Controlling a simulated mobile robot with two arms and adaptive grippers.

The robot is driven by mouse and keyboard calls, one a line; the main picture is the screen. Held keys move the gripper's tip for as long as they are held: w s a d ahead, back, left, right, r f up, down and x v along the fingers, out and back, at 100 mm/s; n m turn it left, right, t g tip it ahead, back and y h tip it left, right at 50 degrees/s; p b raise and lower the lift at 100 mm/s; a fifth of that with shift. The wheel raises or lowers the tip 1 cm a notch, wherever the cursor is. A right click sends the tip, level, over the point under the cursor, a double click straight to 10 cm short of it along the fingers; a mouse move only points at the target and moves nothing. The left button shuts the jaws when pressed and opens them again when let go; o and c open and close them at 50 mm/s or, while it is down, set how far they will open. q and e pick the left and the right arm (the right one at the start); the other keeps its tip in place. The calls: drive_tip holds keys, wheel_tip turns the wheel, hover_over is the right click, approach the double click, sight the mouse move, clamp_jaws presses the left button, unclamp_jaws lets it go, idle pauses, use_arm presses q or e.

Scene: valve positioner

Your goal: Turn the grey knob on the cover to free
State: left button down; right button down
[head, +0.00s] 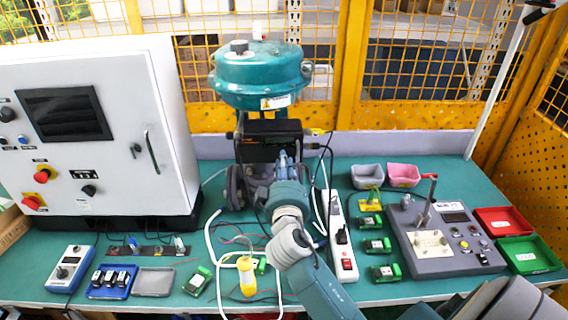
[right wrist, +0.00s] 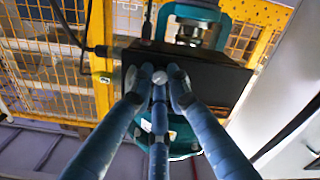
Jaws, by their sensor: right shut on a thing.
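The positioner's black cover (head: 258,128) sits under the teal actuator dome (head: 258,75) in the head view. In the right wrist view the dark cover (right wrist: 218,80) fills the upper middle. The small grey knob (right wrist: 159,77) shows there between my fingertips. My right gripper (head: 283,157) reaches up to the cover's front, and its blue fingers (right wrist: 159,84) are shut around the knob. The knob's pointer and any markings around it are hidden or too small to read. In the head view my gripper hides the knob. My left gripper is not in view.
A white control cabinet (head: 80,130) stands at the left. A white power strip (head: 340,240), several green modules and a grey test panel (head: 445,240) lie to the right. Yellow mesh fencing closes the back.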

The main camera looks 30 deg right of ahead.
drive_tip(key=shift+n+p, duration=3.95)
drive_tip(key=shift+n, duration=4.85)
drive_tip(key=c, duration=1.9)
unclamp_jaws()
drive_tip(key=shift+c, duration=0.2)
